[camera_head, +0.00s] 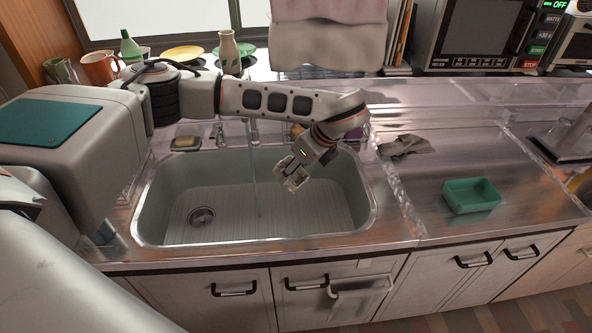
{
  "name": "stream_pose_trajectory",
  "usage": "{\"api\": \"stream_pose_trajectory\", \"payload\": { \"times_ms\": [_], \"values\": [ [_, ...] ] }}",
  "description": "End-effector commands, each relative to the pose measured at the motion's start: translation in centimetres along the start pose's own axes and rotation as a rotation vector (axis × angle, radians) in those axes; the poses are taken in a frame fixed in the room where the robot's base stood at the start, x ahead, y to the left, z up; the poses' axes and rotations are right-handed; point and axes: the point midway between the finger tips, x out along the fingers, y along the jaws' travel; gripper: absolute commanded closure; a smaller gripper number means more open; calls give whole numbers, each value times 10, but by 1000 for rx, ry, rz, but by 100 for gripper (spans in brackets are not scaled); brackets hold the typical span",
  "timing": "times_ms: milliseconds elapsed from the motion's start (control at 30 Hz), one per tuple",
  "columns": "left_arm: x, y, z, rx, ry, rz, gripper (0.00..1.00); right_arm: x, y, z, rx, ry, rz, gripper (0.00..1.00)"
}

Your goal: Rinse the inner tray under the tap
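A small green rectangular tray (470,195), open at the top, sits upright on the steel counter right of the sink. The tap (220,134) is at the back of the sink, partly hidden behind my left arm. A thin stream of water (254,180) falls from it into the sink (330,208). My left gripper (291,174) hangs over the right half of the sink, right of the stream and well left of the tray. I see nothing held in it, but its finger gap is too small to judge. My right gripper is not in view.
A grey cloth (405,146) lies behind the tray. A soap dish (186,143) sits on the sink's back edge. Dishes and a bottle (229,52) line the windowsill. The counter around the tray is clear.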

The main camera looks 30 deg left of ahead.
Motion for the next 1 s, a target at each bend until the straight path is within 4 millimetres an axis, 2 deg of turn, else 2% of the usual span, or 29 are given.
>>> {"api": "stream_pose_trajectory", "payload": {
  "times_ms": [567,1000],
  "values": [
    [35,3,41,-1,0,0,74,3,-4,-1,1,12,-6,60],
    [61,6,71,-1,0,1,74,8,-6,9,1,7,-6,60]
  ]
}}
